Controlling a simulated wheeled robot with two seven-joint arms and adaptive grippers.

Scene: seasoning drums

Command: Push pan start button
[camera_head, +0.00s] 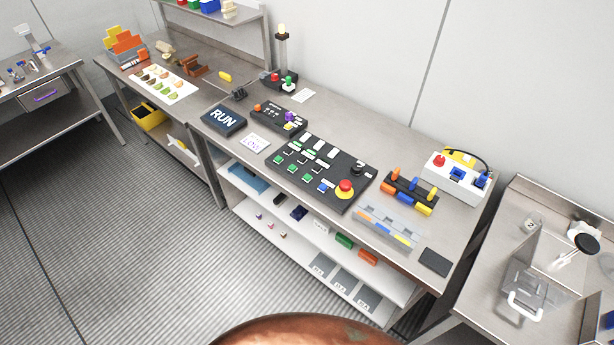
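A black control panel (338,170) lies on the steel workbench in the middle of the view. It has a row of green buttons (307,178) near its front edge, with a blue button (323,188) beside them. A red mushroom button (346,185) on a yellow base is at its right front corner. White label strips and a black knob (359,168) are toward its back. The labels are too small to read, so I cannot tell which button is the pan start. Neither of my grippers is in view.
A smaller black box (270,119) and a dark RUN sign (223,119) lie left of the panel. A grey tray (382,229), coloured handles (409,193) and a white box (455,178) are to its right. Grey floor (180,260) in front is open.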

